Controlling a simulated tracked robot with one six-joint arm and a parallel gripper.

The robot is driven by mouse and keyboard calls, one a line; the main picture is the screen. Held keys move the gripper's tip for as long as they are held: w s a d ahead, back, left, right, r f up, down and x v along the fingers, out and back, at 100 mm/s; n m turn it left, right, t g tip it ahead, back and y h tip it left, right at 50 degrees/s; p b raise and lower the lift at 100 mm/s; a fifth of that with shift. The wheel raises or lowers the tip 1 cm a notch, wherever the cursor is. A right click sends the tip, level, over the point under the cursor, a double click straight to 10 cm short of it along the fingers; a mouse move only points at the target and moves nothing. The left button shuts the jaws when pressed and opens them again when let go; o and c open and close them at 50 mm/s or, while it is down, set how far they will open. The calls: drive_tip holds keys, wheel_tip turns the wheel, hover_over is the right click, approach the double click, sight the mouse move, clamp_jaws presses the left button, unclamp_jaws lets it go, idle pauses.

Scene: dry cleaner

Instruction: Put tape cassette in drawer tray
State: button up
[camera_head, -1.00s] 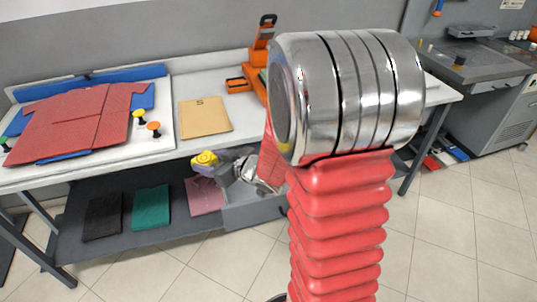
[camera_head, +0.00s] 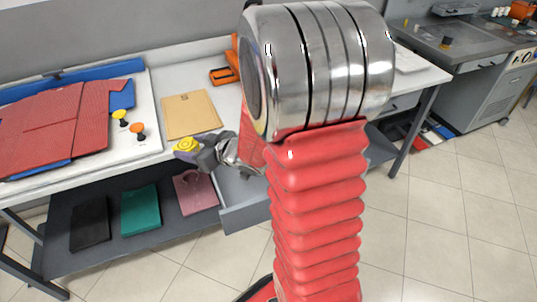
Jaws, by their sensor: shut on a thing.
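The yellow tape cassette (camera_head: 186,145) shows at the end of my gripper (camera_head: 193,152), left of my arm. My gripper is shut on it and holds it in the air near the table's front edge, below the brown envelope. The drawer tray (camera_head: 245,214) is a grey drawer pulled out under the table, below and right of my gripper. My red and metal arm hides its right part, and I cannot see what lies inside it.
The white table holds a red garment (camera_head: 45,130) on a board, a brown envelope (camera_head: 191,114) and orange tools (camera_head: 222,76). Folded black (camera_head: 90,222), green (camera_head: 140,209) and pink (camera_head: 195,192) cloths lie on the shelf below. A grey workbench (camera_head: 475,75) stands at the right.

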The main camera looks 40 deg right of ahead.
drive_tip(key=w+d+r+n+y, duration=0.1)
drive_tip(key=w+d+r, duration=0.15)
drive_tip(key=d, duration=1.35)
drive_tip(key=s+d+f, duration=0.1)
drive_tip(key=s+d, duration=0.2)
drive_tip(key=d, duration=0.3)
drive_tip(key=s+d+f+y, duration=0.1)
drive_tip(key=s+d, duration=0.2)
drive_tip(key=d, duration=0.3)
drive_tip(key=s+d+f+n, duration=0.1)
drive_tip(key=s+d, duration=0.2)
drive_tip(key=d, duration=0.3)
drive_tip(key=shift+f+g, duration=0.25)
drive_tip(key=shift+g, duration=0.15)
drive_tip(key=shift+f, duration=0.1)
wheel_tip(320, 180, down, 14)
drive_tip(key=shift+r, duration=0.2)
